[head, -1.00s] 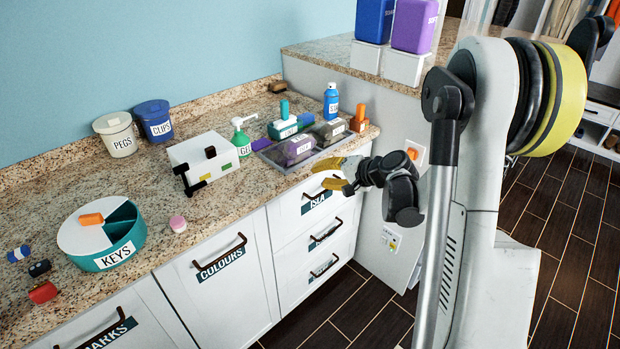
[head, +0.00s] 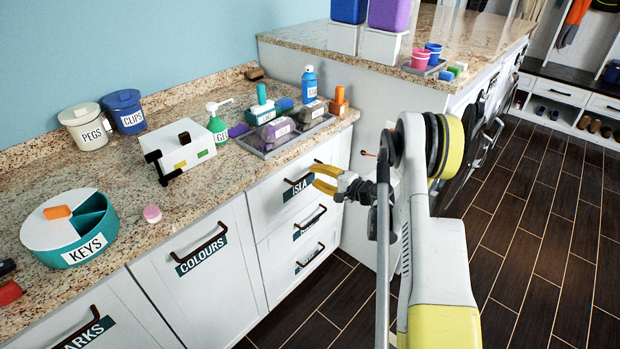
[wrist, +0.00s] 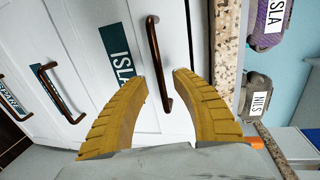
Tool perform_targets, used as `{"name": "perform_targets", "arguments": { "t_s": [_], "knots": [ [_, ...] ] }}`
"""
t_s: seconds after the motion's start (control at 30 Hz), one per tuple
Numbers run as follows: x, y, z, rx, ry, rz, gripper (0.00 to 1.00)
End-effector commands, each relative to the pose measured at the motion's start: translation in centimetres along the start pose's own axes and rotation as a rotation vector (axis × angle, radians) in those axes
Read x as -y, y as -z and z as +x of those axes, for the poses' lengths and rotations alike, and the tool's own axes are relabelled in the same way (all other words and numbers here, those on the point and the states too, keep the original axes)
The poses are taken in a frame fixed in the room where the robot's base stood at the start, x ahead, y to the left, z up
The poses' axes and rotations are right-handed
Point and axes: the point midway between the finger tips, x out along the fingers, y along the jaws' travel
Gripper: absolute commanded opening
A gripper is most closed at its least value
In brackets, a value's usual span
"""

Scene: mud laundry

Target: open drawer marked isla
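The ISLA drawer (head: 273,201) is the top one of a white stack and looks closed. Its dark label (head: 291,190) reads ISLA, and its brown bar handle (head: 297,181) sits just above the label. In the wrist view the handle (wrist: 158,62) runs between and just ahead of the two yellow fingertips. My gripper (head: 318,178) is in front of the drawer's right part, fingers apart. In the wrist view my gripper (wrist: 160,84) is open, with its left fingertip near the handle's lower end. I cannot tell whether a finger touches the handle.
Two more labelled drawers (head: 310,255) lie below, with the COLOURS cabinet door (head: 205,270) to the left. A grey tray (head: 265,152) with several items stands on the counter above. Dark floor (head: 530,220) is free at right.

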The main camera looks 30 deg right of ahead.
Motion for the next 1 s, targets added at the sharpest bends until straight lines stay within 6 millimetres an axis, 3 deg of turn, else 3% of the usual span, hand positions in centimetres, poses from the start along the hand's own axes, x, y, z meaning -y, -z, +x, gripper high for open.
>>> {"name": "perform_targets", "arguments": {
  "t_s": [0.2, 0.53, 0.57, 0.67, 1.0],
  "knots": [
    [-0.1, 0.0, 2.7, 0.001, 0.000, 0.000, 0.32],
    [0.1, 0.0, 3.1, 0.000, 0.000, 0.000, 0.32],
    [0.1, 0.0, 3.1, 0.000, 0.000, 0.000, 0.28],
    [0.1, 0.0, 3.1, 0.000, 0.000, 0.000, 0.00],
    [0.0, 0.6, 2.8, -0.001, -0.001, 0.000, 0.00]
  ]
}}
